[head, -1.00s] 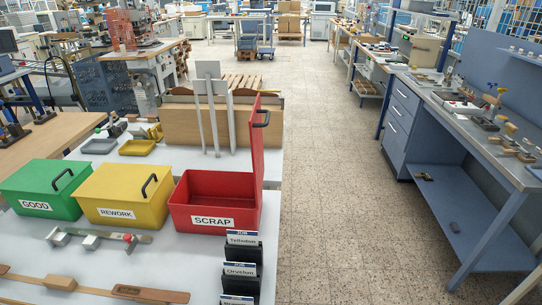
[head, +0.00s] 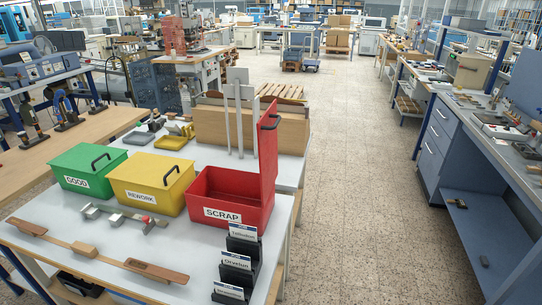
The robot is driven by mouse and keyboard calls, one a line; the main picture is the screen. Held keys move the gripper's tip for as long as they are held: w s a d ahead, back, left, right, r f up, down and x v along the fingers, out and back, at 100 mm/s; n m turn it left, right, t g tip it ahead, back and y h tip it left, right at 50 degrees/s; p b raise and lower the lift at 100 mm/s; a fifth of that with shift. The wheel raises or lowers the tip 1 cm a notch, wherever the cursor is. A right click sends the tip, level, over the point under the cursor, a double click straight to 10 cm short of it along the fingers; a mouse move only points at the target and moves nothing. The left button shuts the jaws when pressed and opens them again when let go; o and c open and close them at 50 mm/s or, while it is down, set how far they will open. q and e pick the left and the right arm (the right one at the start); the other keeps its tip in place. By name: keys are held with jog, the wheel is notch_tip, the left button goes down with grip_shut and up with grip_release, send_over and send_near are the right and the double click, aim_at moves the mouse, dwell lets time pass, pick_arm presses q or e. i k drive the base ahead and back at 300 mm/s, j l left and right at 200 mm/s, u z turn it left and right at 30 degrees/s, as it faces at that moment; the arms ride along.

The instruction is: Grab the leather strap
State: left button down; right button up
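A long, thin tan-brown strip, which looks like the leather strap (head: 56,240), lies flat along the front left of the white table. Its ends are wider and darker, and the right end (head: 155,270) has a slot-like mark. A small tan block (head: 84,249) sits at its middle. Neither of my grippers is in view.
Green GOOD (head: 78,182), yellow REWORK (head: 140,196) and red SCRAP (head: 222,212) boxes stand behind the strap; only SCRAP is open. A grey metal bar fixture (head: 120,216) lies between. Black card holders (head: 238,262) stand at the right. The floor aisle at right is clear.

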aim_at(158, 271)
jog(key=u, duration=1.6)
jog(key=i+u, duration=0.2)
jog(key=u, duration=0.15)
jog(key=i+u, duration=0.25)
jog(key=u, duration=0.15)
